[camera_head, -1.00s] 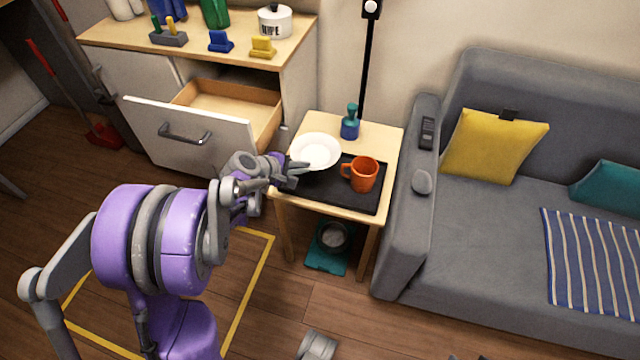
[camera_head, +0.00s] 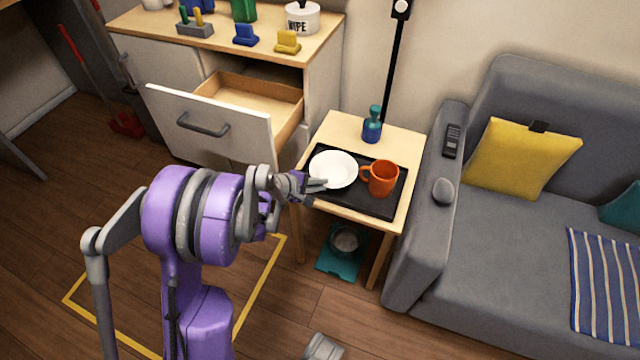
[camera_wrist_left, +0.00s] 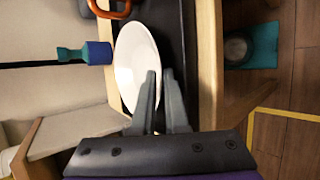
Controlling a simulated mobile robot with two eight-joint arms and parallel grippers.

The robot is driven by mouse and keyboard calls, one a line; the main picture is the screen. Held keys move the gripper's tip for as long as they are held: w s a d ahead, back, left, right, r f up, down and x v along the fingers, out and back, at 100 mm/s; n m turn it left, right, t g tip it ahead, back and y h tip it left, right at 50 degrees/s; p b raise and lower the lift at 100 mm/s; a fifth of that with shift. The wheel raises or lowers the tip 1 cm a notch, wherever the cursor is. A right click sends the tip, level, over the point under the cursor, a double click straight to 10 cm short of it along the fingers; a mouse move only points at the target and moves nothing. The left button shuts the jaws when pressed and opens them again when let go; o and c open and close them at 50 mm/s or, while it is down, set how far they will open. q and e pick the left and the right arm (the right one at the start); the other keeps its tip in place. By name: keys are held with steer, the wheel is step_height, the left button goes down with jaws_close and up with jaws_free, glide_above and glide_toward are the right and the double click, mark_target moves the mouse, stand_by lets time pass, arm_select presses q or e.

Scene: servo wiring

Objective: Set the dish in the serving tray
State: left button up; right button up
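The white dish (camera_head: 333,169) is over the left part of the black serving tray (camera_head: 375,204), low and close to its surface. Whether its underside touches the tray, I cannot tell. My left gripper (camera_head: 318,188) is at the dish's near rim. In the left wrist view, the rim of the dish (camera_wrist_left: 135,62) runs between the two close-set fingers (camera_wrist_left: 160,85), which appear shut on it. An orange mug (camera_head: 383,179) stands on the tray, right of the dish.
The tray lies on a small wooden table (camera_head: 345,127) with a blue-green bottle (camera_head: 373,128) at its back. An open drawer (camera_head: 250,105) is to the left. A grey sofa (camera_head: 500,235) stands close on the right.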

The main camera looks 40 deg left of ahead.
arm_select(q)
steer(key=shift+r, duration=0.1)
steer(key=shift+s+r, duration=0.15)
steer(key=shift+r, duration=0.05)
steer(key=p+v, duration=0.4)
steer(key=v, duration=0.7)
steer(key=s+d+r+m+g, duration=0.1)
steer(key=s+d+m+g, duration=0.2)
steer(key=d, duration=0.4)
steer(key=s+d+r+m+g, duration=0.1)
steer(key=s+d+m, duration=0.2)
steer(key=d+m, duration=0.3)
steer(key=s+d+m+g+y, duration=0.1)
steer(key=s+d+m, duration=0.2)
steer(key=s, duration=0.3)
steer(key=s+d+r+m+y, duration=0.1)
steer(key=s+d+m, duration=0.3)
steer(key=s+m, duration=0.2)
steer(key=shift+r+m+g+y, duration=0.25)
steer(key=shift+m+g+y, duration=0.05)
steer(key=shift+g+y, duration=0.1)
